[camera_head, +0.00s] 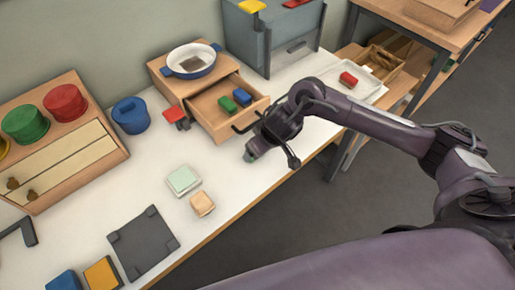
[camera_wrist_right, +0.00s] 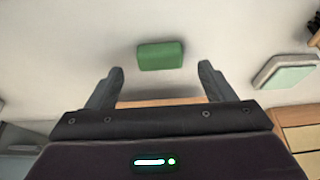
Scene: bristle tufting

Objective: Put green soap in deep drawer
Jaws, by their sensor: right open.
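A green soap-like block (camera_wrist_right: 160,55) lies on the white table in the right wrist view, between and just beyond the fingertips of my right gripper (camera_wrist_right: 162,82). The gripper is open and not touching it. In the head view my right gripper (camera_head: 271,156) hangs low near the table's front edge, and a bit of green (camera_head: 250,156) shows by its finger, mostly hidden. An open wooden drawer (camera_head: 203,113) beside the gripper holds a green block (camera_head: 227,104) and a blue block (camera_head: 242,97). I cannot tell which drawer is the deep one. My left gripper is not in view.
A wooden box with a pan (camera_head: 194,60) stands over the drawer. A cabinet with closed drawers (camera_head: 70,160) is at left. A pale green square (camera_head: 183,180), a tan block (camera_head: 202,204) and a dark mat (camera_head: 142,243) lie nearer. A tray (camera_head: 355,90) is at right.

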